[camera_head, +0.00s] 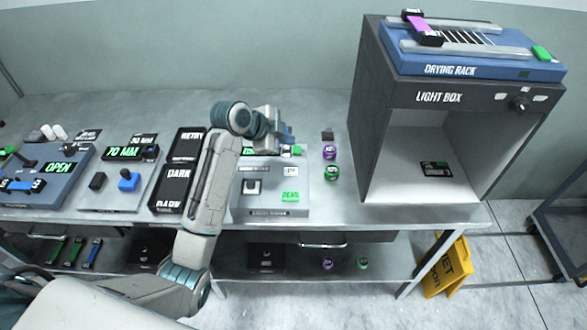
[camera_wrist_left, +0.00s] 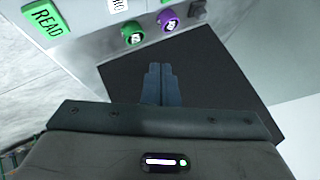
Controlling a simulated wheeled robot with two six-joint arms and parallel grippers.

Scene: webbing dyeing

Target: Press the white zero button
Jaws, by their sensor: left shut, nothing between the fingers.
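The white button (camera_head: 291,170), with lettering too small to read, sits on the grey instrument panel (camera_head: 240,208), above the green READ button (camera_head: 290,196). In the left wrist view, a white lettered piece (camera_wrist_left: 117,5) is cut off by the top edge, beside the green READ button (camera_wrist_left: 42,20). My left gripper (camera_head: 290,136) is over the back of the panel, beyond the white button and apart from it. In the left wrist view its blue fingers (camera_wrist_left: 161,85) are shut together and empty, in front of a dark surface. My right gripper is out of view.
The light box (camera_head: 370,110) stands right of the panel, with the drying rack (camera_head: 480,62) on top. A purple-capped jar (camera_head: 329,152) and a green-capped jar (camera_head: 331,173) stand between panel and box. Dark boxes (camera_head: 178,173) are left of my arm.

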